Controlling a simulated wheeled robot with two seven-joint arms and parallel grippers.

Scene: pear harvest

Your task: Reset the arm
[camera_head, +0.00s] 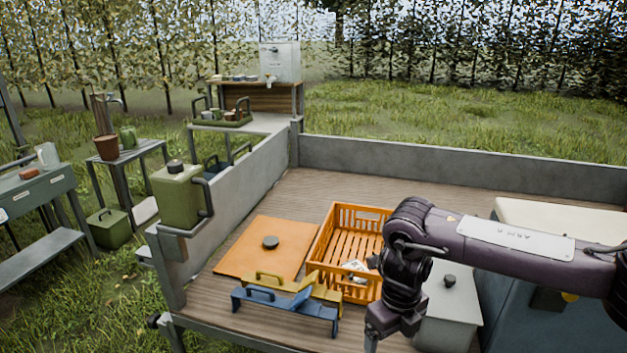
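My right arm reaches in from the right edge over the wooden deck and bends down at its elbow. My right gripper (371,342) points down at the bottom edge of the view, in front of the grey box. Only a small part of its fingers shows, so I cannot tell whether it is open or shut. My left arm and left gripper are not in view.
An orange slatted crate (346,214) stands left of my arm, with a small pale item inside. Beside it lie an orange board (262,262) and yellow (325,293) and blue (315,312) handled pieces. A grey lidded box (455,305) and blue chest (510,315) stand right.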

